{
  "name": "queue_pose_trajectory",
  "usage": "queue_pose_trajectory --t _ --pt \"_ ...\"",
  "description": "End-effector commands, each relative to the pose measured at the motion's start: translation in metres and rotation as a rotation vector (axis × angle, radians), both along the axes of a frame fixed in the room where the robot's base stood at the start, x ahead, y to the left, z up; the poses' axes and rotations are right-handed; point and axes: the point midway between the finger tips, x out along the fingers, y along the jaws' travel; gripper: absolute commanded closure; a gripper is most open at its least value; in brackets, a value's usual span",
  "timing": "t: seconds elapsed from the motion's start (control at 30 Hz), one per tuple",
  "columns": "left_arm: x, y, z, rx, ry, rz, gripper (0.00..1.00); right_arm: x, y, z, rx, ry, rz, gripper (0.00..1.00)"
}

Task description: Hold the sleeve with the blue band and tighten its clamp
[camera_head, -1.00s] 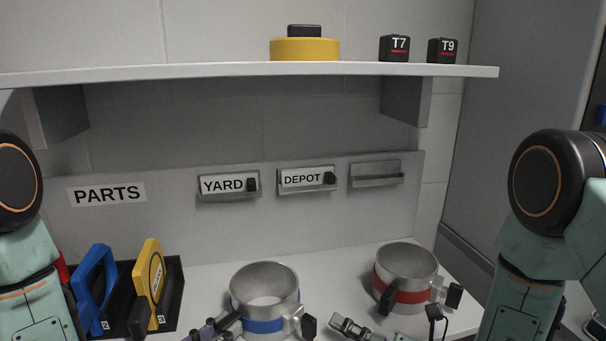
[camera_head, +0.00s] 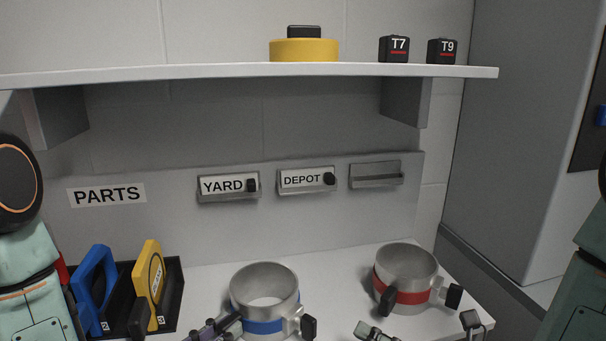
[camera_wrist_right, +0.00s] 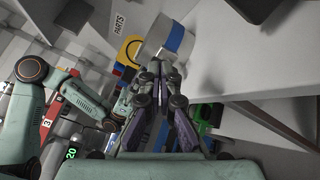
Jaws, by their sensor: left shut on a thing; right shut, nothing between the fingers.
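The sleeve with the blue band (camera_head: 262,326) stands upright on the white bench, a grey open-topped cylinder. Its clamp has a metal lug and a black knob (camera_head: 309,328) on the right side. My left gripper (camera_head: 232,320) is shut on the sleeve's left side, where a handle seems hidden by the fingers. My right gripper (camera_head: 362,328) is shut and empty, to the right of the knob and apart from it, at the bottom edge. In the right wrist view its closed fingers (camera_wrist_right: 161,68) point toward the sleeve (camera_wrist_right: 174,38); the knob is not clear there.
A red-banded sleeve (camera_head: 405,298) with a black handle and knob stands behind right. A black rack (camera_head: 172,285) with blue and yellow parts is at left. A shelf (camera_head: 250,72) overhangs, holding a yellow round item (camera_head: 304,50) and T7 and T9 blocks.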

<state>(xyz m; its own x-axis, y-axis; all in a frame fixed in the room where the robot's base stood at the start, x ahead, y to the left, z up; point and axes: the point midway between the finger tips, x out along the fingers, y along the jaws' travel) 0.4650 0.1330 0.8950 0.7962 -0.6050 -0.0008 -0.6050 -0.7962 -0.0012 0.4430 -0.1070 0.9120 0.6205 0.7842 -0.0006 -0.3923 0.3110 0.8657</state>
Motion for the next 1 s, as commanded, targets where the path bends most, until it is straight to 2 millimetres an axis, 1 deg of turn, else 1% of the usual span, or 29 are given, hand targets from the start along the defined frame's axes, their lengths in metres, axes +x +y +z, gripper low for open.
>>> queue_pose_trajectory --t 0.07,0.17,0.37,0.7,0.83,1.0 --pt "0.0 0.0 0.0 0.0 0.0 0.0 1.0 -0.003 0.001 0.007 0.001 0.0 0.001 1.0" --pt "0.0 0.0 0.0 0.0 0.0 -0.001 1.0 -0.003 0.004 0.008 -0.002 0.0 0.004 1.0" --pt "0.0 0.0 0.0 -0.001 -0.001 -0.001 1.0 0.007 0.018 0.007 -0.003 -0.001 0.008 1.0" --pt "0.0 0.0 0.0 0.0 0.0 0.0 1.0 0.029 0.046 0.007 -0.001 -0.002 0.006 1.0" --pt "0.0 0.0 0.0 0.0 0.0 0.0 1.0 0.035 0.052 0.007 0.0 0.0 0.004 1.0" --pt "0.0 0.0 0.0 0.0 0.0 -0.001 1.0 0.039 0.056 0.007 0.0 0.0 0.002 1.0"
